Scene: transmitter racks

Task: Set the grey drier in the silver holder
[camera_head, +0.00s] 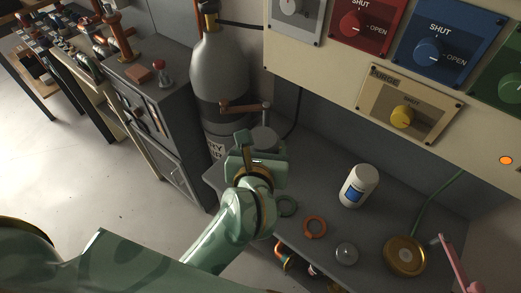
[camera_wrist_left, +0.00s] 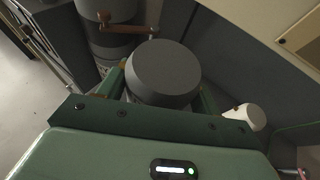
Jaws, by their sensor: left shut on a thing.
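My left gripper (camera_head: 256,152) is shut on the grey drier (camera_head: 264,136), above the left end of the grey shelf. In the left wrist view the drier (camera_wrist_left: 165,68) shows its round, flat dark grey top between the two green fingers (camera_wrist_left: 163,88). The gripper hides most of the drier's lower body. A small round silver piece (camera_head: 346,253) sits near the shelf's front edge, to the right of the gripper; I cannot tell whether it is the silver holder. My right gripper is not in view.
A white bottle with a blue label (camera_head: 358,187), a green ring (camera_head: 287,206), an orange ring (camera_head: 315,228) and a gold disc (camera_head: 405,256) are on the shelf. A large grey cylinder (camera_head: 219,72) stands behind the gripper. The valve panel (camera_head: 335,75) overhangs the shelf's back.

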